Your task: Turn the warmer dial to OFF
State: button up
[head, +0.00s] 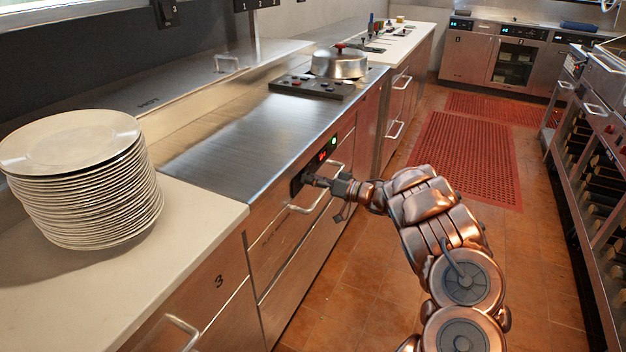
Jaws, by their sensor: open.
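The warmer's control panel (329,149) is a dark strip on the front of the steel counter, with a green display and a red light at its upper right end. My gripper (308,180) is at the lower left end of this panel, just above a drawer handle. The dial is not clearly visible; my gripper covers that end of the panel. The jaws are open, but I cannot tell whether they touch the dial or stand around it. The dial's setting cannot be read.
A drawer handle (316,202) sticks out right below my gripper. A stack of plates (85,200) stands on the pale counter at left. A lidded pan (340,62) sits farther back.

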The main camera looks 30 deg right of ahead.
jog(key=shift+c, duration=0.2)
jog(key=c, duration=1.1)
